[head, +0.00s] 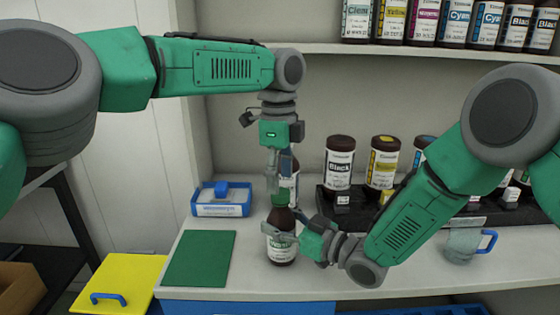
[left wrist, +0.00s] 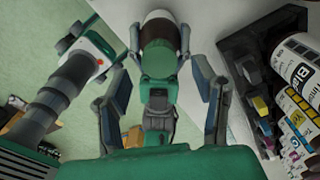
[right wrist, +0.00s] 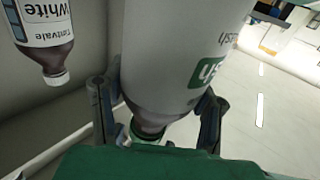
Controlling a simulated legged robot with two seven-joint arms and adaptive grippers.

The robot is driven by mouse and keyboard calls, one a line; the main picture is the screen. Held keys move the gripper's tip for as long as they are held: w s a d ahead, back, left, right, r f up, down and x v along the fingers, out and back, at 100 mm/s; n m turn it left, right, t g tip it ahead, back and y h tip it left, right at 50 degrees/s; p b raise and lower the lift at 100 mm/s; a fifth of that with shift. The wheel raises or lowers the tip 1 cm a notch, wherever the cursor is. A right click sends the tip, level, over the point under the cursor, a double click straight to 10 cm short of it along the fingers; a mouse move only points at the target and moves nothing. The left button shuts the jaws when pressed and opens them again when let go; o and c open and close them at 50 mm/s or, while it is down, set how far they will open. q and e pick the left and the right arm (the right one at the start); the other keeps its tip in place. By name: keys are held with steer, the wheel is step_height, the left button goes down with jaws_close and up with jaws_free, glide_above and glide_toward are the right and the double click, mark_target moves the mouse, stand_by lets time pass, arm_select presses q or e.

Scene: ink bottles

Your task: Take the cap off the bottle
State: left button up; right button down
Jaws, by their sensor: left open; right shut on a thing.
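The bottle (head: 282,252) is dark brown with a white and green label and stands upright near the counter's front edge. Its green cap (head: 280,199) is on its neck. My right gripper (head: 284,236) is shut around the bottle's body from the right; in the right wrist view the bottle (right wrist: 180,60) fills the space between the fingers. My left gripper (head: 277,184) points down over the cap. In the left wrist view the green cap (left wrist: 158,63) lies between the open fingers (left wrist: 157,85), with gaps visible on both sides.
A black rack (head: 328,204) with several ink bottles stands behind to the right. A mug (head: 463,244) stands at right. A shelf (head: 300,48) of bottles runs above.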

mark_target(282, 192)
arm_select(q)
steer(key=shift+s+f, duration=0.1)
steer(key=shift+f, duration=1.7)
steer(key=c, duration=1.2)
steer(key=n, duration=0.4)
steer(key=shift+r, duration=0.1)
jaws_close()
steer(key=n, duration=1)
steer(key=shift+d, duration=0.1)
steer(key=n, duration=0.5)
steer(key=shift+s+d+r, duration=0.1)
steer(key=shift+r, duration=0.05)
